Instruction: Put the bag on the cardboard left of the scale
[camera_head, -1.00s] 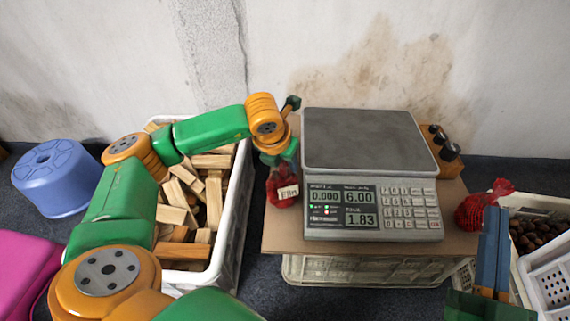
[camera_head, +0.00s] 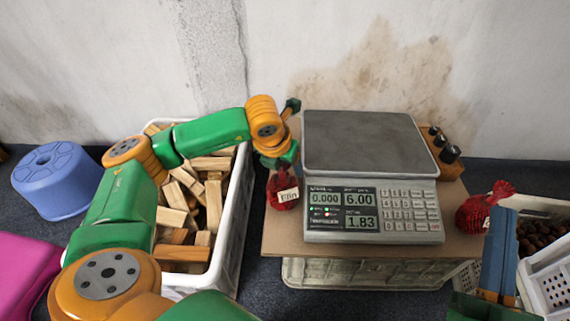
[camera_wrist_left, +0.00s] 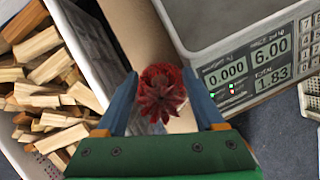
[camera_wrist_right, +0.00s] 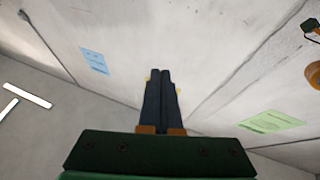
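A red net bag (camera_head: 282,194) with a white label stands on the cardboard (camera_head: 320,248), just left of the scale (camera_head: 372,190). My left gripper (camera_head: 280,164) is over the bag's top. In the left wrist view its fingers (camera_wrist_left: 160,85) are spread apart, with the bag's gathered red top (camera_wrist_left: 160,92) between them. The scale shows in the left wrist view (camera_wrist_left: 205,30) to the right of the bag. My right gripper (camera_head: 503,212) is empty at the lower right. In the right wrist view its fingers (camera_wrist_right: 160,75) are together.
Another red net bag (camera_head: 485,207) lies right of the scale, close to my right gripper. A white crate of wood pieces (camera_head: 232,235) stands left of the cardboard. A wooden block with dark knobs (camera_head: 440,150) sits behind right. Chestnuts (camera_head: 535,235) fill a container at far right.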

